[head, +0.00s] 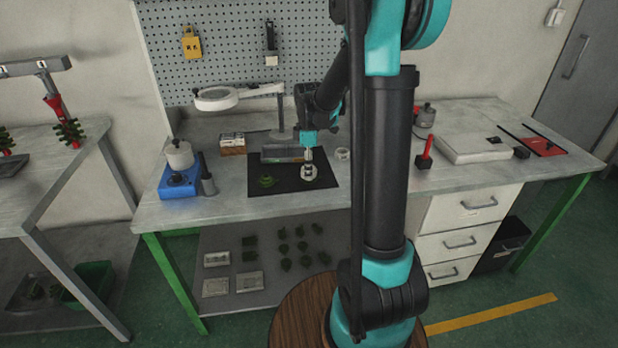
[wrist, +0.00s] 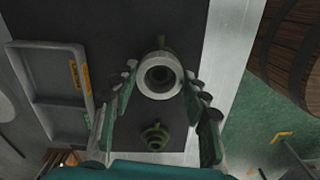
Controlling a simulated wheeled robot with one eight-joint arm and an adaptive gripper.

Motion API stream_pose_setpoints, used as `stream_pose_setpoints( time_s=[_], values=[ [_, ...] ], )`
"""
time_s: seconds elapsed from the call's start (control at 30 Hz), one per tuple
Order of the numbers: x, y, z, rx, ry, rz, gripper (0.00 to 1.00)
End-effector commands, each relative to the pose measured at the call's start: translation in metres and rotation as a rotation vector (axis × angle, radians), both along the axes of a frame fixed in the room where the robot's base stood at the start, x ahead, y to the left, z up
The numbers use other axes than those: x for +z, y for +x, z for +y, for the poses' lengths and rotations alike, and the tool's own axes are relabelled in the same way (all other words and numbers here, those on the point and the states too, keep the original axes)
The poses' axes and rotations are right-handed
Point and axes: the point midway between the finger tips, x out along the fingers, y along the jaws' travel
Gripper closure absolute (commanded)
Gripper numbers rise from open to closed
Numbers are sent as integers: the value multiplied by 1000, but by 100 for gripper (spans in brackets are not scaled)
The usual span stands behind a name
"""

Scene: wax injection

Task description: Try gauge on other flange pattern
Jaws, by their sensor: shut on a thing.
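The gauge (wrist: 160,75) is a pale grey ring with a dark bore. My gripper (head: 308,150) is shut on it, one finger on each side in the wrist view (wrist: 162,82). In the head view the gauge (head: 308,173) is low over the right part of the dark mat. A green flange pattern (wrist: 162,42) shows partly behind the gauge; the rest is hidden. I cannot tell whether the ring is around it or above it. Another green flange pattern (wrist: 154,137) stands clear on the mat, and in the head view (head: 267,181) it is left of the gauge.
The dark mat (head: 325,184) lies on the bench. A grey tray (wrist: 48,70) is beside the patterns in the wrist view. A magnifier lamp (head: 216,99), a blue-based pot (head: 180,185) and a small white ring (head: 343,153) stand nearby.

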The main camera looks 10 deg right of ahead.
Motion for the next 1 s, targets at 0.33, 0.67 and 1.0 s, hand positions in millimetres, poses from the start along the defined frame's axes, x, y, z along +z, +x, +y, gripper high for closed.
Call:
stream_pose_setpoints(
  time_s=[0.33, 0.67, 1.0],
  values=[
    [0, -1, 0, 0, 0, 1, 90],
    [11, 0, 0, 0, 0, 1, 90],
    [24, 0, 0, 0, 0, 0, 90]
  ],
)
